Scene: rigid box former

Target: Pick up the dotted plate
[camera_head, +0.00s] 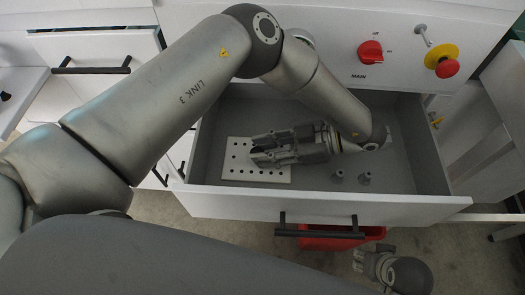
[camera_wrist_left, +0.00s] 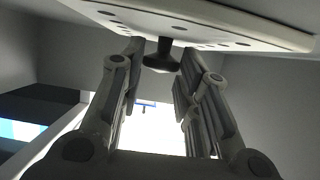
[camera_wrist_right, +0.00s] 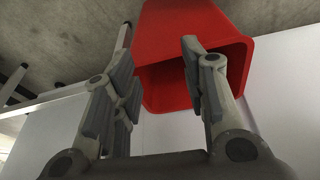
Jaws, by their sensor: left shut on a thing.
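The dotted plate (camera_head: 243,176), white with rows of dark holes, is inside the open drawer on its left side. My left gripper (camera_head: 256,150) lies over the plate and covers part of its upper right. In the left wrist view the plate (camera_wrist_left: 225,18) spans the top, with a dark knob (camera_wrist_left: 162,60) between the fingers. The left gripper is shut on the plate, apparently at this knob; the exact contact is hard to see. My right gripper (camera_head: 360,262) is outside, in front of the drawer, with its fingers apart and empty.
The drawer's front wall (camera_head: 320,208) and black handle (camera_head: 320,233) stand between my two grippers. Two small grey pegs (camera_head: 364,179) stand on the drawer floor to the right. A red bin (camera_head: 325,243) is below the drawer. The panel above has a red switch (camera_head: 370,52) and an emergency button (camera_head: 447,67).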

